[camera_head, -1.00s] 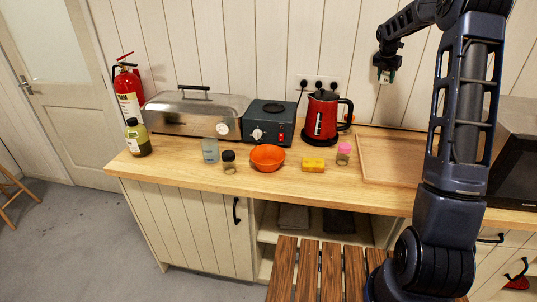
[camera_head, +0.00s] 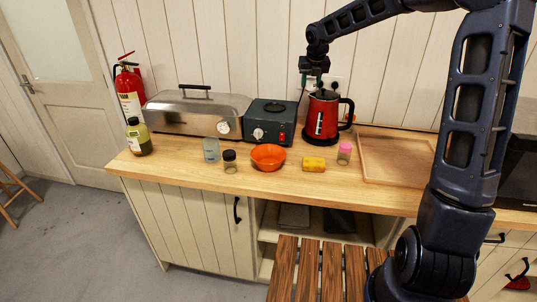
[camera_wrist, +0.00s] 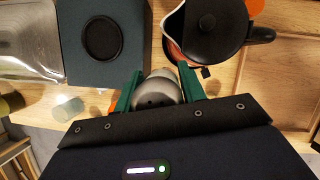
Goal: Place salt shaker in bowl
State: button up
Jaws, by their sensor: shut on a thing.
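My gripper (camera_head: 312,82) is raised behind and above the counter, close to the red kettle's top in the head view. In the wrist view its two green fingers (camera_wrist: 158,92) are shut on the salt shaker (camera_wrist: 156,93), which shows a rounded grey metal top with small holes. The shaker's lower part is hidden below its top. The orange bowl (camera_head: 268,162) stands on the counter in front of the dark green stove, left of and below my gripper in the head view. An orange sliver beside the left finger in the wrist view seems to be the bowl, mostly hidden.
The red kettle (camera_head: 322,118) stands right of the stove (camera_head: 268,119). A dark-lidded jar (camera_head: 230,166) and a glass (camera_head: 211,148) stand left of the bowl. A yellow sponge (camera_head: 314,165) and a pink-lidded jar (camera_head: 344,154) are to its right. A wooden board (camera_head: 395,160) lies farther right.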

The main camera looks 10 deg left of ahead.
jog(key=s+a+n+g+y, duration=0.1)
jog(key=s+a+n, duration=0.2)
jog(key=s+a, duration=0.5)
jog(key=s+a+n+y, duration=0.1)
jog(key=s+a+n, duration=0.2)
jog(key=s+a, duration=0.55)
send_near(265, 162)
jog(key=x, duration=0.5)
jog(key=shift+w+a+f, duration=0.1)
jog(key=shift+w+f, duration=0.1)
jog(key=shift+f, duration=0.15)
jog(key=shift+f, duration=0.15)
jog(key=o, duration=0.8)
jog(key=shift+v, duration=6.15)
